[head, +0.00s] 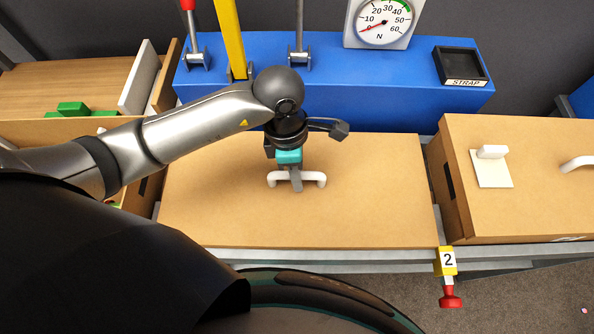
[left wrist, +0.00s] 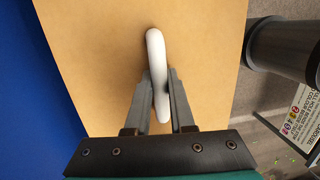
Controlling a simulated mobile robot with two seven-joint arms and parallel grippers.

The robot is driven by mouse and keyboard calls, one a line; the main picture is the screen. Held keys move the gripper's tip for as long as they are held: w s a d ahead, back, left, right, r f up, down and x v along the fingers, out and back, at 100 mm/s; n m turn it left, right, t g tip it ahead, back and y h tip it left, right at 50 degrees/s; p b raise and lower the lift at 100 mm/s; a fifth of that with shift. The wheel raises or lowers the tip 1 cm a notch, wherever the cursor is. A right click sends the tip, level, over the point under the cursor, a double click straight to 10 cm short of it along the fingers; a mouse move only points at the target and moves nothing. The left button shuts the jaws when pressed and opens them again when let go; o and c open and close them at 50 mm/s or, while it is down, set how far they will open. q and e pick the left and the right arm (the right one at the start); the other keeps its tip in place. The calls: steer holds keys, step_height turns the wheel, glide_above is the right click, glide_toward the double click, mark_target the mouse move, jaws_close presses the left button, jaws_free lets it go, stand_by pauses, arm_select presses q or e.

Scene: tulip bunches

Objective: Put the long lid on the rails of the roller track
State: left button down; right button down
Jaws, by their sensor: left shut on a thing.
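The long lid (head: 220,218) is a flat tan board with a white bar handle (head: 319,179) at its middle. It lies level in the middle of the head view, and also fills much of the left wrist view (left wrist: 95,45). My left gripper (head: 296,184) reaches down from above and is shut on the handle (left wrist: 155,45), with one finger on each side. Grey rails of the roller track (head: 340,256) show just below the lid's front edge. The lid hides the rest of the track. I cannot tell whether the lid touches the rails. My right gripper is not in view.
A blue machine (head: 340,95) with a dial (head: 383,20) and levers stands behind the lid. A closed brown box (head: 530,205) stands close at the right. An open crate (head: 50,130) with green pieces is at the left. A yellow tag (head: 446,260) marked 2 hangs in front.

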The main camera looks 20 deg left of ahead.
arm_select(q)
steer(key=shift+f, duration=0.1)
steer(key=c, duration=1.2)
jaws_free()
steer(key=o, duration=0.5)
